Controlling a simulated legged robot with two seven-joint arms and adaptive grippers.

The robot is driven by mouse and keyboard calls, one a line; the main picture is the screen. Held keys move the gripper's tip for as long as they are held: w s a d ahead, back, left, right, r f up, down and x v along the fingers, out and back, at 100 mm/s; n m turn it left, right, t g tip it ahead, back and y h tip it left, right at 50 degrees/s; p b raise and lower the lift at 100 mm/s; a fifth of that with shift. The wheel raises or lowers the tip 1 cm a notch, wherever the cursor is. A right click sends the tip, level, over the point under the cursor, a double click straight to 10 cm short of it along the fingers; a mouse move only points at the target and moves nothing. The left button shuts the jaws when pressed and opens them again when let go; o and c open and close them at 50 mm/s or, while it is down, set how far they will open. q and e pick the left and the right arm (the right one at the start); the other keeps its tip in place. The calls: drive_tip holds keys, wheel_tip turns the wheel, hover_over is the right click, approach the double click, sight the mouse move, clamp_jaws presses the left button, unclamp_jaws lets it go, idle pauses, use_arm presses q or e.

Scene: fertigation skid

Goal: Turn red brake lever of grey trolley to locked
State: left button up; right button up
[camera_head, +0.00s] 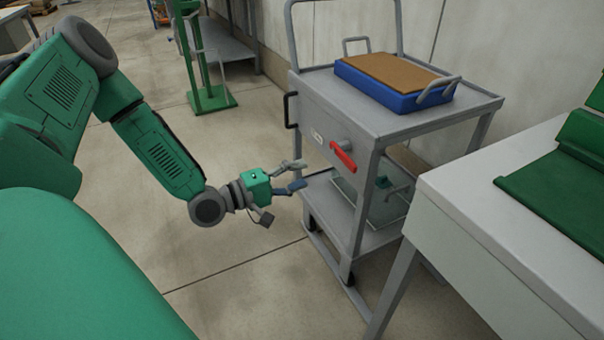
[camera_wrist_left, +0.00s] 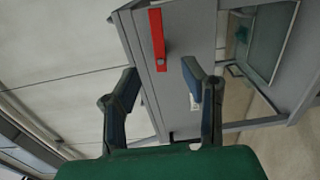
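The grey trolley (camera_head: 378,121) stands right of centre in the head view. Its red brake lever (camera_head: 343,155) sits on the front panel, slanting down to the right from a grey pivot. In the left wrist view the red lever (camera_wrist_left: 157,38) shows ahead, between and beyond the fingers. My left gripper (camera_head: 303,174) is open and empty, left of the lever and a little lower, apart from it. In the left wrist view the two fingers (camera_wrist_left: 158,80) are spread. My right gripper is in neither view.
A blue tray (camera_head: 377,93) with a brown top and handles sits on the trolley's upper shelf. A pale table (camera_head: 480,220) with a green item (camera_head: 555,175) stands at the right front. A green stand (camera_head: 211,101) is behind left. The floor left of the trolley is clear.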

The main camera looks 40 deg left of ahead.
use_arm(q)
drive_tip(key=shift+f+n, duration=0.15)
drive_tip(key=shift+n, duration=0.15)
clamp_jaws()
drive_tip(key=w+d+f+n+g, duration=0.1)
drive_tip(key=w+f+n, duration=0.1)
drive_tip(key=n, duration=0.3)
drive_tip(key=w+d+f+n+g+y, duration=0.1)
drive_tip(key=w+d+f+n, duration=0.1)
drive_tip(key=w+n, duration=0.2)
drive_tip(key=w+d+f+n+g, duration=0.1)
drive_tip(key=w+d+f+n, duration=0.1)
drive_tip(key=w+n, duration=0.2)
drive_tip(key=shift+d+n+y, duration=0.15)
drive_tip(key=shift+n+y, duration=0.25)
drive_tip(key=shift+n, duration=1.3)
wheel_tip(320, 180, up, 4)
drive_tip(key=shift+d+f+p, duration=0.1)
drive_tip(key=shift+p, duration=0.4)
drive_tip(key=shift+r, duration=0.2)
